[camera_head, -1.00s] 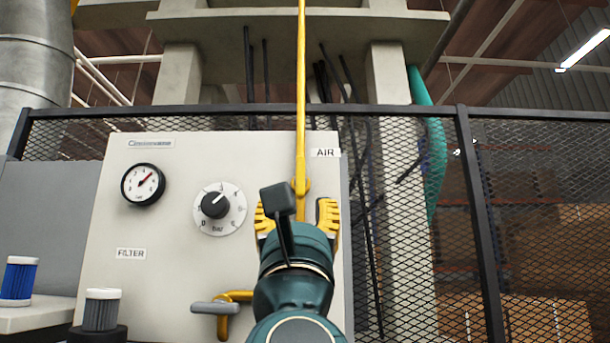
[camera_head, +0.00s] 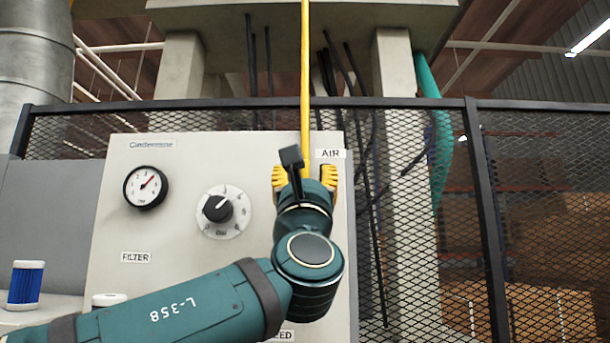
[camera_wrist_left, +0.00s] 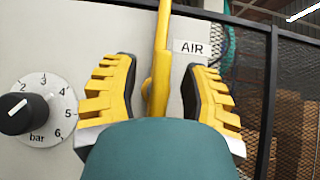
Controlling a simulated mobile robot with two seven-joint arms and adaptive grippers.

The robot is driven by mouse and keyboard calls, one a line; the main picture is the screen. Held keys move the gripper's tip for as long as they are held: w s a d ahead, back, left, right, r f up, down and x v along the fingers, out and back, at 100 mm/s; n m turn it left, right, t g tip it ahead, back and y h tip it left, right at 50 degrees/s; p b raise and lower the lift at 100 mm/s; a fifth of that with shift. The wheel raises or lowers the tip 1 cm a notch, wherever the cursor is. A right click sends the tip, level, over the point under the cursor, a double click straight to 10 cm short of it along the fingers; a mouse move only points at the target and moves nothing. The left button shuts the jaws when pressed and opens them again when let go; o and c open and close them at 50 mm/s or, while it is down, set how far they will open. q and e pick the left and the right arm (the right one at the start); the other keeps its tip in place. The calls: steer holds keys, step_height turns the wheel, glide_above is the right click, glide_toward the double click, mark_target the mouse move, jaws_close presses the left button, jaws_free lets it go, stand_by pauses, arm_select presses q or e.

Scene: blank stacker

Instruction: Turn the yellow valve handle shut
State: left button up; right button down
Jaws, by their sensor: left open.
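A thin yellow pipe (camera_head: 305,70) runs down the front of a pale panel to the AIR label (camera_head: 330,154). In the left wrist view, the yellow valve handle (camera_wrist_left: 158,85) stands upright between the fingers, and a small yellow knob shows at its left side. My left gripper (camera_head: 304,172) is open. Its yellow ridged fingers also show in the left wrist view (camera_wrist_left: 158,64), one on each side of the handle, with gaps to both. The handle's lower end is hidden behind my gripper's teal body. My right gripper is not in view.
The panel (camera_head: 115,230) carries a pressure gauge (camera_head: 146,187) and a black bar dial (camera_head: 218,208) left of the gripper. A blue-and-white filter (camera_head: 26,285) stands at the lower left. A black mesh fence (camera_head: 525,130) stands behind and to the right.

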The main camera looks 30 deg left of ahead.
arm_select(q)
jaws_close()
